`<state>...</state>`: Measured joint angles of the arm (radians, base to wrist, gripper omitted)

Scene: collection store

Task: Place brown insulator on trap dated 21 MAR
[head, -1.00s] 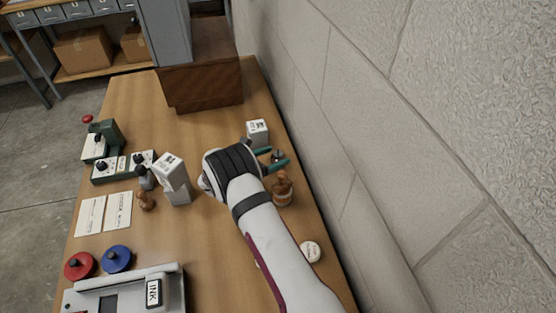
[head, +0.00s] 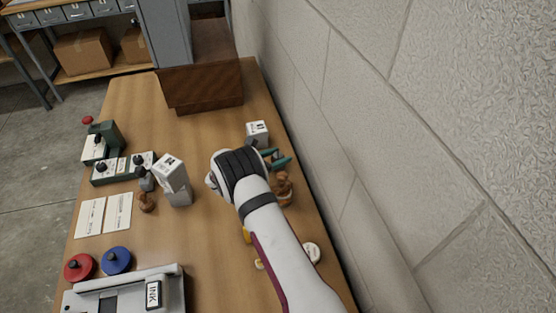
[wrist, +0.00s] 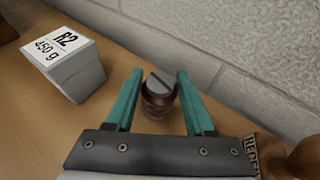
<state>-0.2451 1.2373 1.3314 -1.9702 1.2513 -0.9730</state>
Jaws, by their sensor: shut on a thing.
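My gripper (wrist: 158,98) has two teal fingers, one on each side of the brown insulator (wrist: 157,104). It is shut on the insulator, which is upright, dark brown and ringed, with a grey slotted top. In the head view my gripper (head: 273,158) is at the table's right side near the wall, and my wrist largely hides the insulator. Two white printed cards, a left card (head: 89,217) and a right card (head: 118,212), lie on the left of the table. Their print is too small to read, so I cannot tell which is dated 21 MAR.
A white-and-grey block marked R2 450 g (wrist: 70,62) stands left of my gripper. A wooden stamp (wrist: 300,158) is close on the right. A tall grey-white block (head: 173,182), a small brown stamp (head: 146,203) and a green device (head: 104,140) stand left. The table middle beyond is clear.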

